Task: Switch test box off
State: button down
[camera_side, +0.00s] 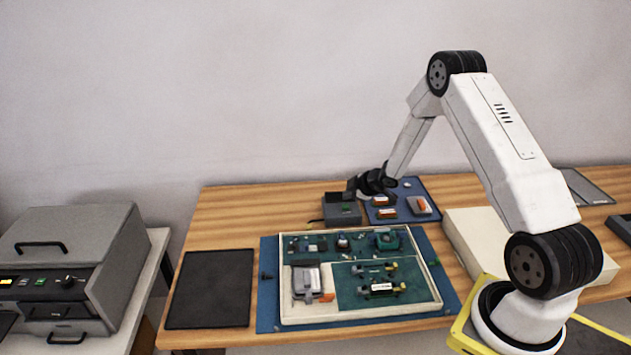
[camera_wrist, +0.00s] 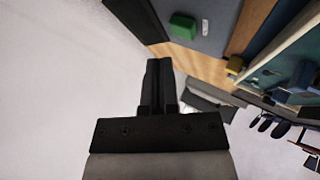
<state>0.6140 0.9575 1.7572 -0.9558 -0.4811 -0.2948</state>
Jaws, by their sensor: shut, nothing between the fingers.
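The test box appears to be the dark grey box (camera_side: 341,209) at the back middle of the table, left of a blue mat. My gripper (camera_side: 354,185) is low at the back, close above or behind the box's right rear corner; I cannot tell whether they touch. In the wrist view, my gripper's fingers (camera_wrist: 160,65) are together with nothing between them. Beyond them is a grey surface (camera_wrist: 215,12), probably the box, with a green raised piece (camera_wrist: 183,26) and a small white piece (camera_wrist: 205,26). The switch position cannot be read.
A blue mat (camera_side: 408,185) right of the box holds several small orange-and-white parts. In front stands a cream-rimmed tray (camera_side: 282,262) of circuit parts. A black mat (camera_side: 210,288) lies left of it. A grey machine (camera_side: 75,262) stands far left. The table's back left is clear.

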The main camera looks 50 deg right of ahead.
aim_at(346, 208)
jog(key=shift+r, duration=2.1)
jog(key=shift+a+r, duration=0.4)
jog(key=s+a+r+m+g, duration=0.3)
jog(key=s+a+r+m, duration=0.1)
jog(key=s+a, duration=0.6)
jog(key=s+a+r+m+g, duration=0.3)
jog(key=s+a, duration=0.8)
jog(key=a, duration=0.4)
jog(key=shift+a+r+m+g, duration=0.3)
jog(key=shift+r+m, duration=0.4)
jog(key=shift+r, duration=0.2)
